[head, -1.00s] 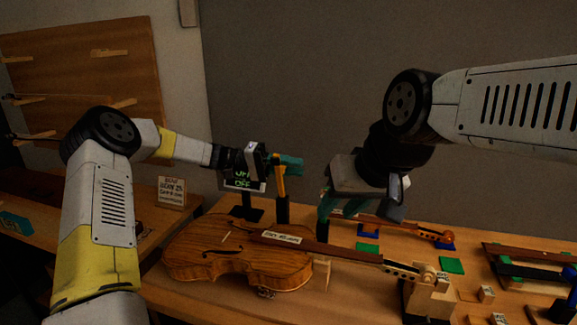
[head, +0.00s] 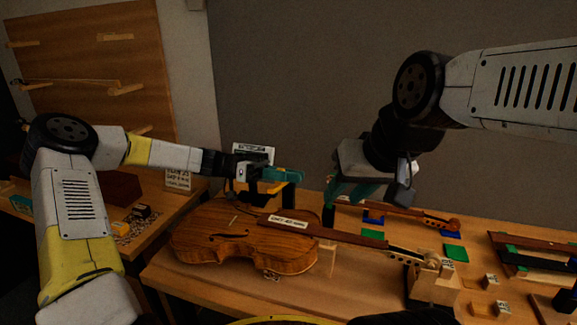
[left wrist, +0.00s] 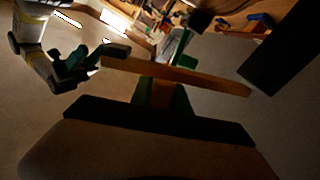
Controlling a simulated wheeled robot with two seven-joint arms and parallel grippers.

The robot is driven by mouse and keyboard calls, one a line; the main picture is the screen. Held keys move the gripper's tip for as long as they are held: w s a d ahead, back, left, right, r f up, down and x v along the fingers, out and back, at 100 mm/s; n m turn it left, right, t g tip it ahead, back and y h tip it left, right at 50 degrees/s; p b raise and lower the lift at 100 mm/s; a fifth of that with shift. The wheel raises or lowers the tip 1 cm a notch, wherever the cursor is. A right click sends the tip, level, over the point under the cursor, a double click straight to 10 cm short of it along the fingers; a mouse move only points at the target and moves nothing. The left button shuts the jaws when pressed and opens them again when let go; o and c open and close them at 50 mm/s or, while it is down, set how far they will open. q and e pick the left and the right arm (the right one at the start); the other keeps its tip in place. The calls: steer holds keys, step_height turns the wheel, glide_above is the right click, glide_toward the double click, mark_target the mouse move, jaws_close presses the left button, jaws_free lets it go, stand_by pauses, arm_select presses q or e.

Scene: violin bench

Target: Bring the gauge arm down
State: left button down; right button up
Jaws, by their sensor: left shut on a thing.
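The gauge arm, an orange-yellow bar (head: 266,188), lies close to level above the far edge of the violin (head: 215,238). My left gripper (head: 283,176), with teal fingers, is shut on it. The gauge's dark post (head: 272,202) stands below and is partly hidden. The gauge's screen is hidden behind my left gripper. My right gripper (head: 350,192) hangs to the right above the violin's neck, its teal fingers apart and empty.
The violin lies on the wooden bench (head: 200,285), its neck resting toward a wooden block (head: 435,278) at right. A white card (head: 253,152) stands behind my left gripper. A green pad (head: 455,253) and small blocks lie at right. Another sign (head: 178,179) stands at left.

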mark_target(281, 186)
arm_select(q)
steer(key=shift+s+a+f+m, duration=0.15)
steer(key=shift+s+f+m, duration=0.2)
steer(key=shift+f+m, duration=0.45)
steer(key=shift+s+a+f+m, duration=0.15)
steer(key=shift+s+f+m, duration=0.25)
steer(key=shift+m, duration=0.7)
steer(key=shift+w+f, duration=0.1)
steer(key=shift+f, duration=0.1)
steer(key=c, duration=1.2)
jaws_free()
steer(key=shift+c, duration=0.2)
steer(key=shift+a, duration=0.1)
steer(key=v, duration=0.7)
steer(key=shift+w+a, duration=0.15)
steer(key=shift+a, duration=0.2)
